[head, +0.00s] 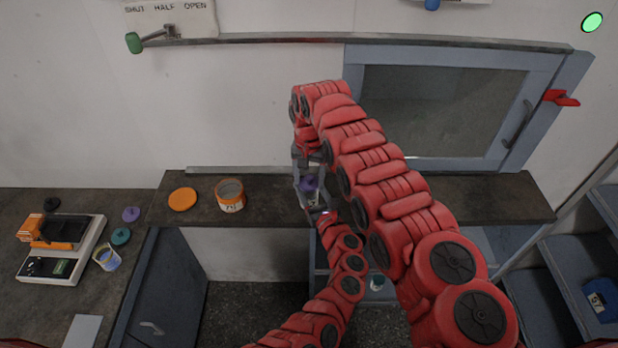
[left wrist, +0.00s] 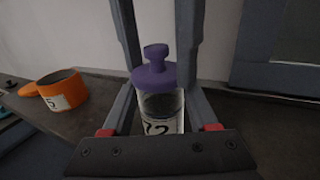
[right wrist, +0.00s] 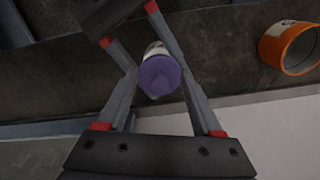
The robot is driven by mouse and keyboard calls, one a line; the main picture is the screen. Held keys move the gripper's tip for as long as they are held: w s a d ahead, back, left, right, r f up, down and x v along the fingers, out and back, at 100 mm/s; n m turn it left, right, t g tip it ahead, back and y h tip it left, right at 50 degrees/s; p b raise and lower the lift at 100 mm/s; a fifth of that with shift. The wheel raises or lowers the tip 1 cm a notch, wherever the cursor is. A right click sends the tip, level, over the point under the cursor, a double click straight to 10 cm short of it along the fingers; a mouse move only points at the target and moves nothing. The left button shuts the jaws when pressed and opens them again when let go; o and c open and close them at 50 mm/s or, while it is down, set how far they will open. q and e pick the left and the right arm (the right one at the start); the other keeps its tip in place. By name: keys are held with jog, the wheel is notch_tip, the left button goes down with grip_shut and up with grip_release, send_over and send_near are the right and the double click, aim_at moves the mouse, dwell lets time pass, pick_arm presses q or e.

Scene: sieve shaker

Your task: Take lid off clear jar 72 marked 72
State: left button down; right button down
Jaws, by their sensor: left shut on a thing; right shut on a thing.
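The clear jar (left wrist: 163,104) stands upright in the left wrist view, with a purple knobbed lid (left wrist: 154,76) on its mouth. Its label is partly hidden; a 2 and part of another digit show. In the head view the lid (head: 309,184) is small, between the grippers at the shelf's front. My left gripper (left wrist: 160,112) is shut on the jar body from the front. My right gripper (head: 307,178) reaches down from above, its fingers on both sides of the lid, shut on it. In the right wrist view the lid (right wrist: 160,75) lies between the fingertips.
An open orange jar (head: 230,197) and an orange lid (head: 182,199) are on the shelf (head: 270,212) to the left. A framed glass door (head: 440,110) is behind my right arm.

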aim_at(309, 177)
jog(key=shift+r, duration=0.1)
dwell(0.6)
jog(key=shift+r, duration=1.05)
jog(key=shift+r, duration=2)
pick_arm(q)
jog(key=shift+c, duration=0.5)
grip_release()
